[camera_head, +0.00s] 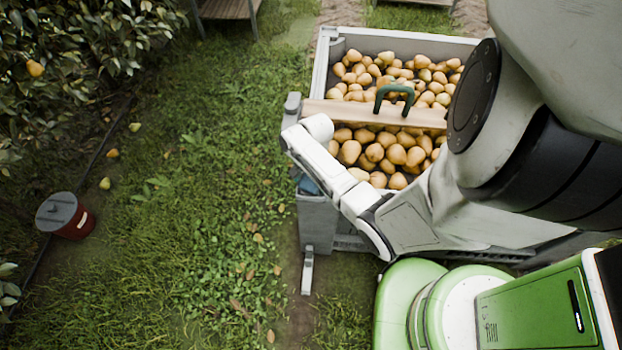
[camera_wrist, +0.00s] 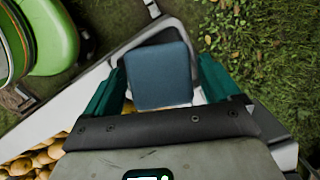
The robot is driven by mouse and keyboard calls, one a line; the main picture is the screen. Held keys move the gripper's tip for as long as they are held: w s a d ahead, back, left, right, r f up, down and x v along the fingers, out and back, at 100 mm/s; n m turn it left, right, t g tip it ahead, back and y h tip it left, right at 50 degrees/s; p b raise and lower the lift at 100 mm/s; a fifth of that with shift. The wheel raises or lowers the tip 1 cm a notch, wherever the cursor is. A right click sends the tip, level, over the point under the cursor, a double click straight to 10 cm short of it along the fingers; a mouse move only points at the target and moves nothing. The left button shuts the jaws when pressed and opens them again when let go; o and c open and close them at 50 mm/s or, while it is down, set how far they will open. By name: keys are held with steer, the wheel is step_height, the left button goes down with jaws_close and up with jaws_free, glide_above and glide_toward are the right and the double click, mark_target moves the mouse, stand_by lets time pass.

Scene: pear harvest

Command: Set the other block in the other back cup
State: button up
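A blue block (camera_wrist: 158,75) lies between the two teal fingers of my gripper (camera_wrist: 162,82) in the wrist view. A thin pale gap shows along its right side, so I cannot tell whether the fingers press on it. The block is over or at a corner of the grey crate; whether it sits in a cup there is hidden. A bit of blue (camera_head: 308,186) shows below my arm at the crate's near left corner in the head view, where my gripper itself is not clearly seen. I cannot make out any cup clearly.
The crate (camera_head: 322,70) is full of pears (camera_head: 395,153). A wooden bar (camera_head: 350,113) with a green handle (camera_head: 394,92) lies across it. A red bucket with a grey lid (camera_head: 65,215) stands on the left. Open grass lies between.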

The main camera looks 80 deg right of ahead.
steer(key=c, duration=0.7)
steer(key=o, duration=0.9)
steer(key=shift+o, duration=0.2)
steer(key=r, duration=0.3)
steer(key=d+r, duration=0.1)
steer(key=r, duration=0.3)
steer(key=r+p, duration=0.1)
steer(key=r, duration=0.2)
steer(key=shift+s+d+r, duration=0.25)
steer(key=shift+r, duration=0.1)
steer(key=shift+c, duration=0.3)
